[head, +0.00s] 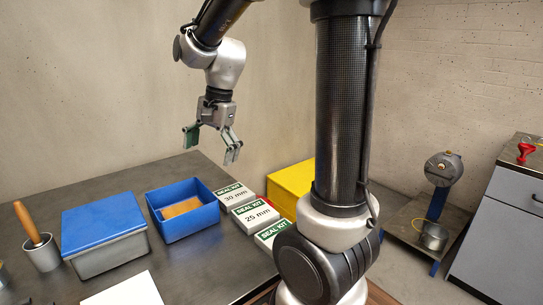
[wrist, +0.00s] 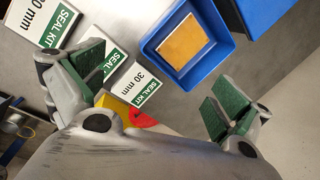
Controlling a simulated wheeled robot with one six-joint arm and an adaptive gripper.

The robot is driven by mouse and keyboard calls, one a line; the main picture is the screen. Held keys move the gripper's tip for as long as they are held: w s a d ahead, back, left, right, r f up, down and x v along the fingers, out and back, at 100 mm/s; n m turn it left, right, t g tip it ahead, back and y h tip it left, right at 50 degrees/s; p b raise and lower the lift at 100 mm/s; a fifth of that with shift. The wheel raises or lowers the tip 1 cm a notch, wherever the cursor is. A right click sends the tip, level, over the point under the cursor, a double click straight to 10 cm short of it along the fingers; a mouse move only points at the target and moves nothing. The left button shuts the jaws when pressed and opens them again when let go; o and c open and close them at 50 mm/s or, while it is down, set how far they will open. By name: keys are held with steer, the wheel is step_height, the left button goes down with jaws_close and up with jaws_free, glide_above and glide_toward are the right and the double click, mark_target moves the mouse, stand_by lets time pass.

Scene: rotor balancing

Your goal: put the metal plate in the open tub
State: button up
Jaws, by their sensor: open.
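The metal plate is a flat orange-tan piece (head: 181,208) lying inside the open tub (head: 186,227), a blue box on the dark bench. The wrist view shows the plate (wrist: 184,43) flat on the floor of the blue tub (wrist: 158,47), with nothing holding it. My gripper (head: 212,146) is open and empty, raised above the bench near the tub and the seal kit boxes. In the wrist view its green-padded fingers (wrist: 158,88) are wide apart, and the tub lies beyond them.
A tub with a blue lid (head: 103,221) stands left of the open tub. Several white seal kit boxes (head: 256,217) and a yellow box (head: 292,188) are to the right. A wooden-handled tool stands in a metal cup (head: 42,254). A white sheet (head: 125,291) lies in front.

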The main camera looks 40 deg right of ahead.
steer(key=s+d+r+n+t+h, duration=0.1)
steer(key=s+d+r+n, duration=0.1)
steer(key=s+n, duration=0.4)
steer(key=s+d+r+n+t+h, duration=0.1)
steer(key=s+d+n, duration=0.4)
steer(key=s, duration=0.7)
steer(key=shift+s+r+n+t, duration=0.35)
steer(key=shift+r+n+t, duration=0.1)
steer(key=shift+n, duration=0.15)
steer(key=shift+d, duration=0.1)
